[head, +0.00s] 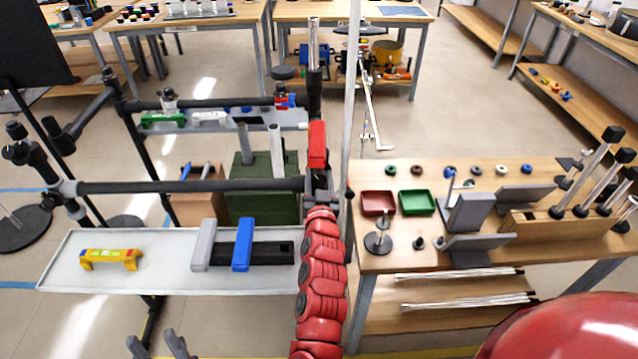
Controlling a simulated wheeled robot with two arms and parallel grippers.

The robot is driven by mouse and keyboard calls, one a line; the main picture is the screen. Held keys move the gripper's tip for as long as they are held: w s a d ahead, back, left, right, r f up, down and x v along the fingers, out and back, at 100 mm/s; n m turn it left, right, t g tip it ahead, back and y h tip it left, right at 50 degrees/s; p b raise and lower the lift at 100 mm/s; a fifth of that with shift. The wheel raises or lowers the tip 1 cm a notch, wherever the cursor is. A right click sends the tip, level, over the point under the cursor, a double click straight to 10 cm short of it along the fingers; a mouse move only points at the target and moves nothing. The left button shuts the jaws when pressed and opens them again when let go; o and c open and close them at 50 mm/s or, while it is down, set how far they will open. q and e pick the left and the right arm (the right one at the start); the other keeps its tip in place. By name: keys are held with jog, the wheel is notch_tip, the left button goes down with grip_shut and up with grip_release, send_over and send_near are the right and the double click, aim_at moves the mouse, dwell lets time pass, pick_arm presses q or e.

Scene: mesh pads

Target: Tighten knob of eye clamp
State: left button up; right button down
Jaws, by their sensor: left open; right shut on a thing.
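A dark frame has a lower crossbar (190,186) that meets a dark upright post (314,75) at its right end. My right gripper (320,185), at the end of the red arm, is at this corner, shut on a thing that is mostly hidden. The eye clamp and its knob cannot be told apart clearly there. A red part (318,146) stands upright just above the gripper. My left gripper (159,345) is open and empty at the bottom edge, below the grey shelf and away from the corner.
The grey shelf (65,272) holds a yellow handle (110,258), a grey bar (204,245) and a blue bar (243,245). An upper crossbar (215,102) runs behind. A wooden table (385,258) with trays and metal parts stands at right. A thin pole (350,130) rises beside the post.

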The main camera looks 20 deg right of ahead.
jog(key=m+b, duration=0.1)
jog(key=m, duration=0.1)
jog(key=shift+f+m, duration=0.15)
jog(key=shift+m, duration=0.15)
jog(key=shift+m+b, duration=0.4)
jog(key=shift+m, duration=1.1)
jog(key=shift+c, duration=1.5)
grip_release()
